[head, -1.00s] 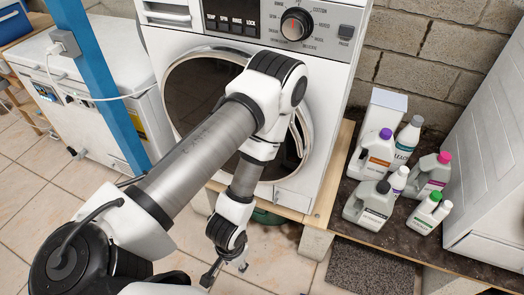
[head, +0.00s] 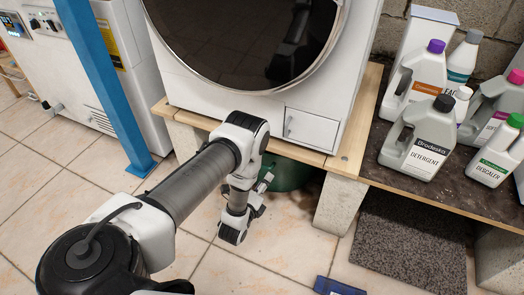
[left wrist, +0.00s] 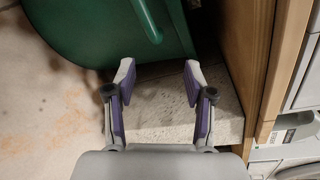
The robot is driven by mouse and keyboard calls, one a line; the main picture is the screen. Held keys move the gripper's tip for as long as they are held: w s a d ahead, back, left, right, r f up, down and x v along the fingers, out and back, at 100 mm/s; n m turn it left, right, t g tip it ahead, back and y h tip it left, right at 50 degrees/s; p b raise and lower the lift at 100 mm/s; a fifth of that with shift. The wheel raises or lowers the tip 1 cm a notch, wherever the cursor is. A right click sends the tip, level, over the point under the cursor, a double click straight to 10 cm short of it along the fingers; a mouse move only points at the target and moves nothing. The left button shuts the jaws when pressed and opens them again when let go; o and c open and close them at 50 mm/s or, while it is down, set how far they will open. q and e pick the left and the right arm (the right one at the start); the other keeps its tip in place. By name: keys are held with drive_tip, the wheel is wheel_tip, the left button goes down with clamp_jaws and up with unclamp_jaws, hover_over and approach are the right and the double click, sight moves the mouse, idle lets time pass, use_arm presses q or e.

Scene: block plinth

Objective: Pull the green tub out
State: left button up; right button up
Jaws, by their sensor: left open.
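The green tub (head: 288,176) sits on the floor under the wooden plinth, below the washing machine. My arm and the plinth hide much of it in the head view. In the left wrist view the tub (left wrist: 85,30) fills the upper left, with a thin green handle (left wrist: 148,22) on its side. My left gripper (head: 266,184) is low in front of the plinth, beside the tub. In the left wrist view its two purple-lined fingers (left wrist: 158,76) are spread and empty. Their tips are just below and right of the handle, apart from it. My right gripper is not in view.
The wooden plinth (head: 345,155) stands on concrete blocks (head: 340,205); one block (left wrist: 170,105) lies behind my fingers in the left wrist view. Detergent bottles (head: 420,140) stand on the right shelf. A grey mat (head: 405,245) and a blue object (head: 338,287) lie on the floor. Tiles at left are clear.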

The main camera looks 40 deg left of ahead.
sight(271, 167)
use_arm(q)
drive_tip(key=shift+w+a+f+m+t+y+b, duration=0.2)
drive_tip(key=shift+a+f+m+t, duration=0.15)
drive_tip(key=shift+m, duration=0.15)
drive_tip(key=shift+w+a+f+m+t+y+b, duration=0.15)
drive_tip(key=shift+a+f+m+t, duration=0.15)
drive_tip(key=shift+m, duration=0.2)
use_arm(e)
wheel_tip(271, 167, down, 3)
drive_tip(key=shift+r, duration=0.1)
use_arm(q)
drive_tip(key=shift+f, duration=0.1)
drive_tip(key=b+x, duration=0.3)
drive_tip(key=x, duration=0.3)
drive_tip(key=shift+w+f+b, duration=0.15)
drive_tip(key=shift+w+b, duration=0.2)
drive_tip(key=shift+b, duration=0.05)
drive_tip(key=shift+w+a, duration=0.1)
drive_tip(key=shift+w, duration=0.35)
clamp_jaws()
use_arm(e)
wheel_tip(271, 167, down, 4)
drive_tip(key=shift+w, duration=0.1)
